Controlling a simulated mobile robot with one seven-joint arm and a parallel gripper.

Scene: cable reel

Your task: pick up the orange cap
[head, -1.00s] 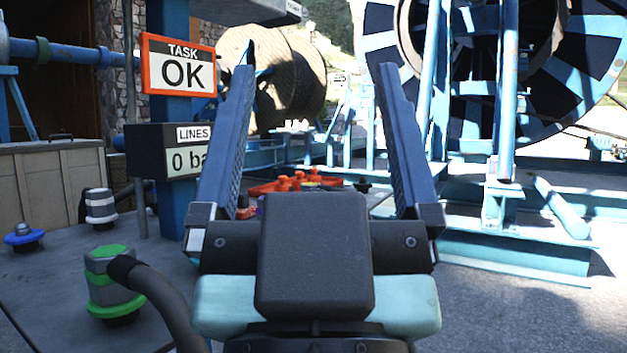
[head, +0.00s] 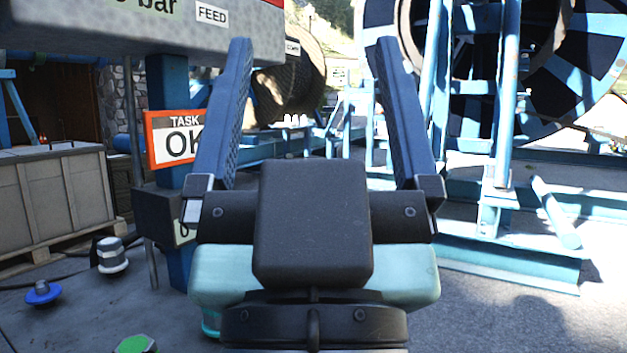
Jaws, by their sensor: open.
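No orange cap is visible in the head view now; the body of my gripper covers the middle of the bench area. My gripper (head: 313,45) is open and empty, its two long dark-blue fingers pointing up and away with a wide gap between them.
A grey FEED panel (head: 120,28) overhangs at upper left, close to the left finger. Below it are an orange-framed TASK sign (head: 165,155) and blue post. A blue cap (head: 42,292), a white-grey fitting (head: 111,256) and a green-topped cap (head: 135,344) stand lower left.

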